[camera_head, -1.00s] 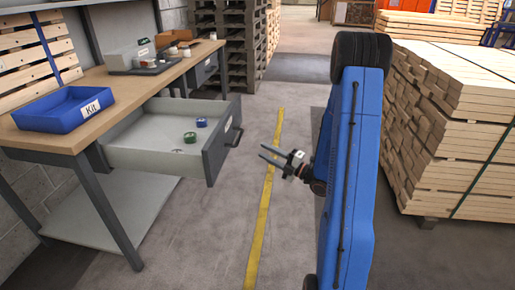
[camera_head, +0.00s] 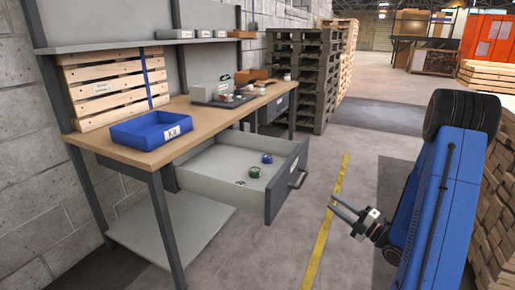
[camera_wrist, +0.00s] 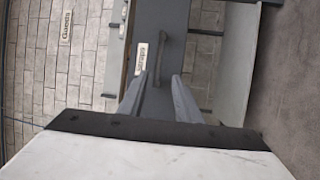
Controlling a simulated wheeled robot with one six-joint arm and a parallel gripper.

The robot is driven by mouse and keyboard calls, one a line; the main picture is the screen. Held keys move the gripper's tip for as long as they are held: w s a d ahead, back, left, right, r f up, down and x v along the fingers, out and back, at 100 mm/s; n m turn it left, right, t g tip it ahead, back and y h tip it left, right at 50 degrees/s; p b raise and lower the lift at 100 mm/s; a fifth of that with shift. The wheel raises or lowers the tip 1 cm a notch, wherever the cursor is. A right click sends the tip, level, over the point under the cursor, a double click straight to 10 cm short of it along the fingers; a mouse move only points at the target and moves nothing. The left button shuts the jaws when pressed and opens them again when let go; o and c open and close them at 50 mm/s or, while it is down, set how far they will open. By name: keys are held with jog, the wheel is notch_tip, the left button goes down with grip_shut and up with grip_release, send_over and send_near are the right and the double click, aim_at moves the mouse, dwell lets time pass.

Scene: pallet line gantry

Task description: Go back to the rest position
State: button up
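My gripper (camera_head: 331,202) hangs over the floor to the right of the open drawer (camera_head: 215,172) in the head view. Its two fingers stand apart with nothing between them. In the wrist view the gripper (camera_wrist: 158,88) is also open and empty, with a grey drawer front and its bar handle (camera_wrist: 159,58) seen beyond the fingers. The drawer is pulled out of the workbench and holds a blue roll (camera_head: 267,158), a green roll (camera_head: 254,172) and a small pale item (camera_head: 240,183). My gripper is apart from the drawer.
The workbench (camera_head: 185,112) bears a blue Kit tray (camera_head: 151,130) and a grey organiser (camera_head: 215,92) with small items. Stacked dark pallets (camera_head: 297,75) stand behind it. Timber stacks (camera_head: 494,235) stand at the right. The floor around the yellow line (camera_head: 325,235) is clear.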

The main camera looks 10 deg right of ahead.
jog(key=w+a+r+m+g+h, duration=0.1)
jog(key=w+r+m+g+h, duration=0.3)
jog(key=h, duration=0.3)
jog(key=s+r+m+g+h, duration=0.2)
jog(key=s+r+m+h, duration=0.3)
jog(key=s+r+m, duration=0.3)
jog(key=s+a+m+g+y, duration=0.1)
jog(key=s+a+m+g, duration=0.2)
jog(key=s, duration=1.1)
jog(key=s+a+r+m+g, duration=0.1)
jog(key=s+a+m+g, duration=0.2)
jog(key=s+a+m, duration=0.5)
jog(key=s+a, duration=0.3)
jog(key=s, duration=0.3)
jog(key=shift+s+r+y, duration=0.15)
jog(key=shift+y, duration=0.25)
